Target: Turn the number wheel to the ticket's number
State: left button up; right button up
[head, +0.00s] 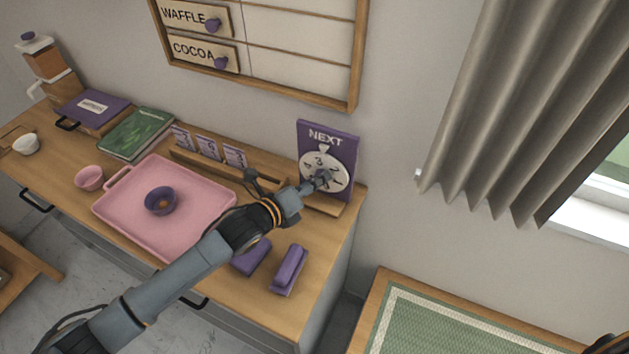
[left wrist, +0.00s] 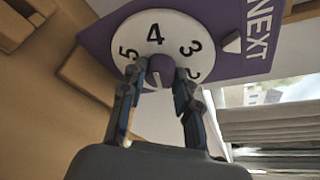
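The number wheel (head: 337,180) is a white numbered disc on an upright purple NEXT board (head: 345,146) at the counter's right end. In the left wrist view, the wheel (left wrist: 172,22) shows 5, 4, 3 and a partly covered 2. The white pointer (left wrist: 232,43) is nearest the 3. My left gripper (head: 318,182) has its fingers on both sides of the purple centre knob (left wrist: 161,68), seemingly touching it. Several purple tickets (head: 208,148) stand in a wooden rail left of the board; their print is too small to read.
A pink tray (head: 205,193) with a purple bowl (head: 160,200) lies left of my forearm. A wooden menu board (head: 300,97) hangs above. A curtain (head: 510,110) hangs at right.

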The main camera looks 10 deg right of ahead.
pick_arm(q)
grip_shut()
pick_arm(e)
jog(key=shift+a+r, duration=0.1)
jog(key=shift+a, duration=0.2)
jog(key=shift+r, duration=0.1)
pick_arm(q)
jog(key=shift+r+m+y+p, duration=0.2)
jog(key=shift+m+y+p, duration=0.4)
jog(key=shift+m+p, duration=0.45)
jog(key=shift+s+d+f+m+t+y+p, duration=0.1)
jog(key=shift+m+t+y+p, duration=0.15)
jog(key=shift+m+y+p, duration=0.4)
jog(key=shift+d+m+t+y+p, duration=0.1)
jog(key=shift+m+t+y+p, duration=0.15)
jog(key=shift+m+p, duration=0.65)
pick_arm(e)
jog(key=shift+d+r, duration=0.15)
jog(key=shift+r, duration=1.15)
jog(key=shift+d+r, duration=0.1)
jog(key=shift+r, duration=1.15)
